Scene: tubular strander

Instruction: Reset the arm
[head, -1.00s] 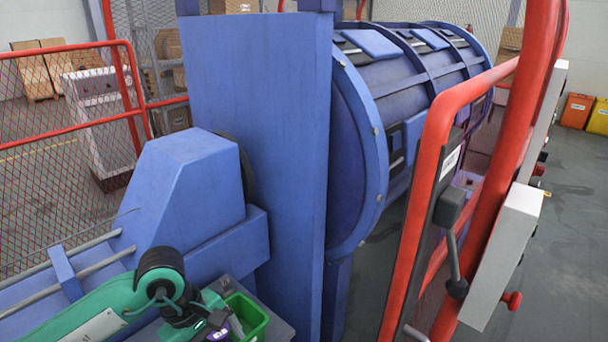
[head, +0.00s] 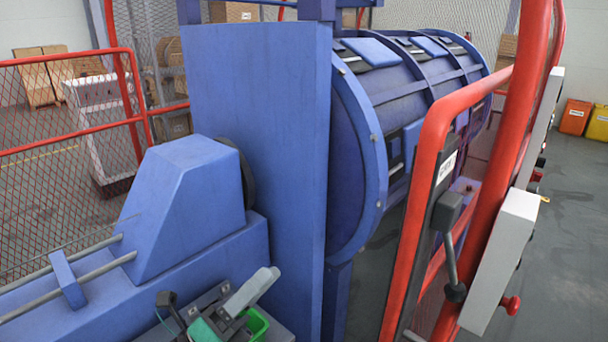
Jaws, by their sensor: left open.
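The strander has a large blue drum (head: 358,150) behind a tall blue upright plate (head: 258,140), with a blue housing (head: 185,195) on its left. My right gripper is not in view.
A red guard frame (head: 432,130) with a black-handled lever (head: 452,265) and grey control boxes (head: 500,260) stands at right. A red mesh fence (head: 70,135) is at left. Orange and yellow bins (head: 575,117) stand far right on open floor.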

